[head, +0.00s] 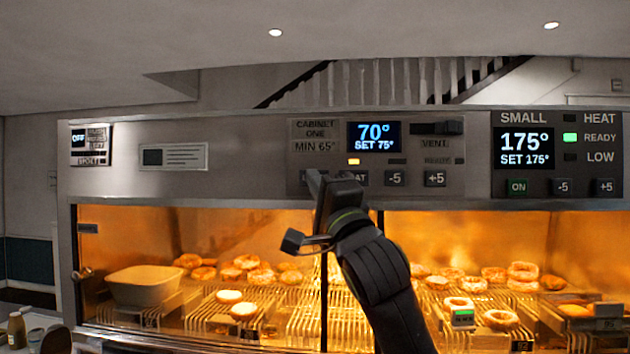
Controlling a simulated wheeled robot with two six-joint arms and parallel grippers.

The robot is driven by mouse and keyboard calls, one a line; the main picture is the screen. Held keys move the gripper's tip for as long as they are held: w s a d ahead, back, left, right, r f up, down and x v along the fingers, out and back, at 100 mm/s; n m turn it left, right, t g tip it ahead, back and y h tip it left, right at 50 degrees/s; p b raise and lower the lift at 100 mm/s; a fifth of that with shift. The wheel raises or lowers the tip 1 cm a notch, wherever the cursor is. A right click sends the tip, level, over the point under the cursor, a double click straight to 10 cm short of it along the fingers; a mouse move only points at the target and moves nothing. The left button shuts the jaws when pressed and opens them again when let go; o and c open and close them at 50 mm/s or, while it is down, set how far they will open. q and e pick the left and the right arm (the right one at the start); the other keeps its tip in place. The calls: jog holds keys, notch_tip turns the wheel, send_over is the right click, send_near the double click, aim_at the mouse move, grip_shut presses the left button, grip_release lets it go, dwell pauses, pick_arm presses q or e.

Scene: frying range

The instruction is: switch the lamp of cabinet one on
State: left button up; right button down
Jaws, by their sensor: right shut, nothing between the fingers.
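The cabinet one control panel (472,152) is at the upper middle in the head view, with its label "CABINET ONE MIN 65°" (315,136). Its display (373,136) reads 70°, SET 75°, and a small amber light (354,161) glows below. The button row shows -5 (395,178) and +5 (435,178). Two buttons further left are partly covered by my gripper, so their words cannot be fully read. My right gripper (318,179) is shut and empty, its tips in front of the leftmost button; contact cannot be told. My left gripper is not in view.
A second panel, SMALL (524,118), stands at the right, reading 175° with a green READY light. A vent slider (435,128) sits above the +5 button. Below, glass-fronted cabinets with orange glow hold doughnuts on racks and a pale tub (145,286).

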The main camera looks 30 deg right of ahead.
jog(key=shift+s+a, duration=0.1)
jog(key=s+a, duration=0.2)
jog(key=s, duration=0.1)
jog(key=s+a, duration=0.1)
jog(key=shift+s+a, duration=0.25)
jog(key=shift+s, duration=0.1)
dwell(0.6)
